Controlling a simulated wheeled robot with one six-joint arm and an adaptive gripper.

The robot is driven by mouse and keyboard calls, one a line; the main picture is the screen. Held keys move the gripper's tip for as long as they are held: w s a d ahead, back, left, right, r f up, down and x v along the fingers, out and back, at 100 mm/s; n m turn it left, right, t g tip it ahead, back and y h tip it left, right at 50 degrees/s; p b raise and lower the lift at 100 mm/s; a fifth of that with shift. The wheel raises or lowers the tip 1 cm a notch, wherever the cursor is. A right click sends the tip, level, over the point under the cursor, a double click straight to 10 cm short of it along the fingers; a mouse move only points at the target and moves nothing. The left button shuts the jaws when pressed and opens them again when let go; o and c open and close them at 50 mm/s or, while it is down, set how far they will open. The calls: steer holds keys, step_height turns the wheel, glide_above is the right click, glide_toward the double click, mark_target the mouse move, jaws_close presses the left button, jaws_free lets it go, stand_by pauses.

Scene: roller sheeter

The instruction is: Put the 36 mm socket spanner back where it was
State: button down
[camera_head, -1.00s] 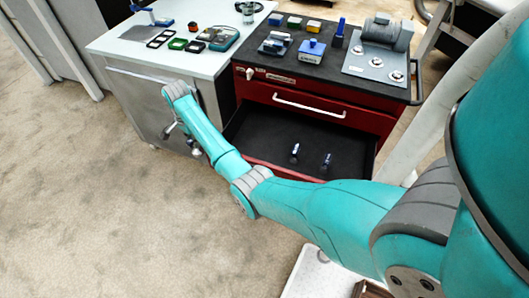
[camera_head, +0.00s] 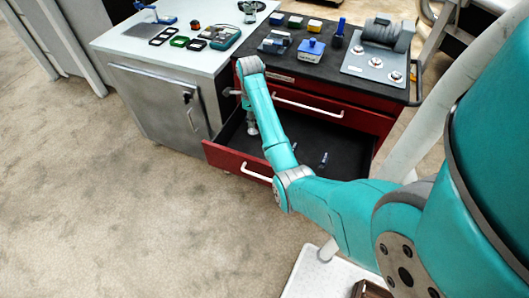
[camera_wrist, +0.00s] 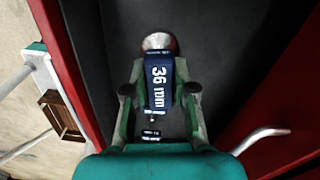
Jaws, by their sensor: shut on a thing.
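The 36 mm socket spanner (camera_wrist: 158,85) has a dark blue sleeve with white "36 mm" lettering and a round metal end. In the wrist view it lies between the fingers of my gripper (camera_wrist: 160,68), which is shut on it. In the head view my gripper (camera_head: 251,126) points down over the left part of the open red drawer (camera_head: 226,158). The dark drawer floor shows below the spanner in the wrist view. I cannot tell whether the spanner touches it.
Another small tool (camera_head: 323,159) lies in the drawer to the right; one more is partly hidden by my arm. A shut drawer with a white handle (camera_head: 307,103) is above. The cabinet top (camera_head: 300,62) carries several items. A white-topped cabinet (camera_head: 205,62) stands on the left.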

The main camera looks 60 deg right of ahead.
steer(key=shift+m, duration=0.9)
steer(key=shift+s+d+f, duration=0.15)
steer(key=shift+s+f, duration=0.55)
steer(key=shift+f, duration=1.05)
steer(key=shift+s+d+f, duration=0.2)
steer(key=shift+s+f, duration=0.45)
steer(key=shift+f, duration=1.15)
steer(key=shift+s+d+f, duration=0.15)
steer(key=shift+s+f, duration=0.55)
steer(key=shift+f, duration=1.05)
steer(key=c, duration=0.9)
jaws_free()
steer(key=shift+f, duration=0.1)
steer(key=shift+c, duration=0.2)
step_height(320, 180, up, 12)
